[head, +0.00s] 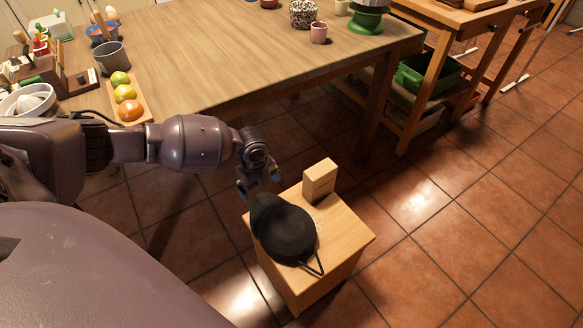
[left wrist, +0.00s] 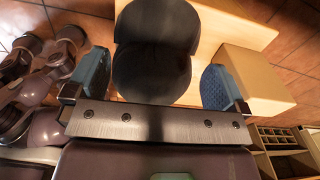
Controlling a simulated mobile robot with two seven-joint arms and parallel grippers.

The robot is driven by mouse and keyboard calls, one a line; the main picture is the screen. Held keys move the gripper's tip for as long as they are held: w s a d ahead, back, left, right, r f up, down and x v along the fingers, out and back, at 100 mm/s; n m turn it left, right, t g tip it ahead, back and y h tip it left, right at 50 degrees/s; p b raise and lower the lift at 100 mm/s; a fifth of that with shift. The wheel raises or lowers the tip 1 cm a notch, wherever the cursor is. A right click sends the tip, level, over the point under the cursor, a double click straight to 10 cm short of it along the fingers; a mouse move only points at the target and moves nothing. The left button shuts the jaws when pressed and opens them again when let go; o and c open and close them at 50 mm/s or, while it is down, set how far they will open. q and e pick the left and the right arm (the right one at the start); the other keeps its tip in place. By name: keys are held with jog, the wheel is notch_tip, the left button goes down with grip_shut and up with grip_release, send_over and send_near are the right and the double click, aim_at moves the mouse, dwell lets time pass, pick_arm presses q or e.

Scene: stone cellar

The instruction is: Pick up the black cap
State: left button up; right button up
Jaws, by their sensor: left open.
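The black cap (head: 285,228) lies on a small wooden stand (head: 345,245), its brim toward the upper left and a strap loop at the lower right. In the left wrist view the cap (left wrist: 152,60) shows between the two fingers, beyond the fingertips. My left gripper (head: 259,183) is open and empty, above and just to the upper left of the cap in the head view. I cannot tell the exact height gap; no contact shows. My right gripper is not in view.
A wooden block (head: 320,180) stands on the stand's far corner, close to the cap. A long table (head: 230,60) with a fruit tray (head: 143,100), a grey pot (head: 110,57) and a pink cup (head: 319,33) is behind. Tiled floor right of the stand is clear.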

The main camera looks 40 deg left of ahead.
pick_arm(q)
jog(key=shift+w+a+f, duration=0.1)
jog(key=shift+w+a, duration=0.25)
jog(key=shift+a, duration=0.1)
jog(key=b, duration=0.2)
send_over(263, 199)
jog(key=f, duration=0.2)
jog(key=s+f, duration=0.1)
jog(key=f, duration=0.1)
jog(key=shift+f, duration=0.3)
jog(key=shift+w+f, duration=0.15)
jog(key=shift+f, duration=0.5)
notch_tip(263, 199, down, 4)
jog(key=shift+w+f+b, duration=0.15)
jog(key=shift+f+b, duration=0.05)
jog(key=shift+b, duration=0.85)
jog(key=shift+w+f, duration=0.1)
jog(key=shift+f, duration=0.05)
jog(key=shift+r, duration=0.2)
jog(key=c, duration=0.9)
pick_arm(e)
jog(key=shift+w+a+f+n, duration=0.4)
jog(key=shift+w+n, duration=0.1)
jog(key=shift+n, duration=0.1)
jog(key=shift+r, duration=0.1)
